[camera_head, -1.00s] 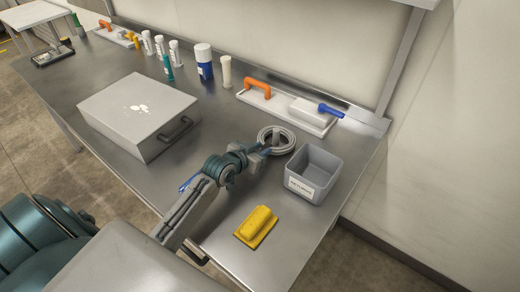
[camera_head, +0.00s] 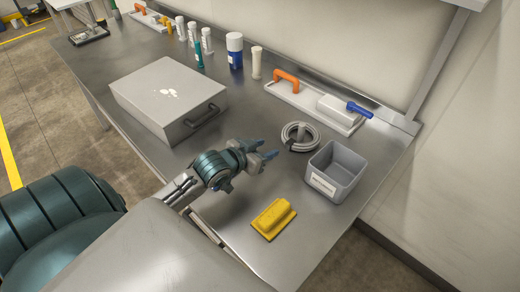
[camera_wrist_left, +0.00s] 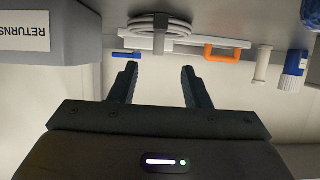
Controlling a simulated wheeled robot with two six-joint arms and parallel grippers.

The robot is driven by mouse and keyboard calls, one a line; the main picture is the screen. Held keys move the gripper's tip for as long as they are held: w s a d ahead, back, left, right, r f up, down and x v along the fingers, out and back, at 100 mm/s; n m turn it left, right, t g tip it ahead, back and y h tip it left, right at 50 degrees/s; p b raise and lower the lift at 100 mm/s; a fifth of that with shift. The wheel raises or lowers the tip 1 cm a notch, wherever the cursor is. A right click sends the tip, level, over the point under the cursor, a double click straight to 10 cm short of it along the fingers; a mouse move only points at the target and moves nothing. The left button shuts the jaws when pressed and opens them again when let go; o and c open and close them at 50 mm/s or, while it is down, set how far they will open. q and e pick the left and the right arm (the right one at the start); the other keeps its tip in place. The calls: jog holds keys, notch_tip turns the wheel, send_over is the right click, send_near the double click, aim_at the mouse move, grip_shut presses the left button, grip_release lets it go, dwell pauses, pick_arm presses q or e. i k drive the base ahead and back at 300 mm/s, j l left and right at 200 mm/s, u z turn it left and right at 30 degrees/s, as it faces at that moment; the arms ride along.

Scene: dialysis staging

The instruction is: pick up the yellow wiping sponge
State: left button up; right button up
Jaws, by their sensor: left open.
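The yellow sponge (camera_head: 273,218) lies on the steel bench near its front right edge in the head view. My left gripper (camera_head: 270,150) is open and empty above the bench, up and left of the sponge and apart from it. In the left wrist view its two fingers (camera_wrist_left: 160,85) are spread with nothing between them. The sponge does not show in the left wrist view. My right gripper is not in view.
A grey bin (camera_head: 337,172) stands right of the gripper. A coiled tube (camera_head: 300,136) lies beyond the fingers. A large grey case (camera_head: 168,105) sits to the left. A white tray (camera_head: 290,95), a blue-and-white bottle (camera_head: 235,50) and other containers line the back. Bench around the sponge is clear.

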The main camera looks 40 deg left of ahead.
aim_at(272, 222)
jog(key=u, duration=0.9)
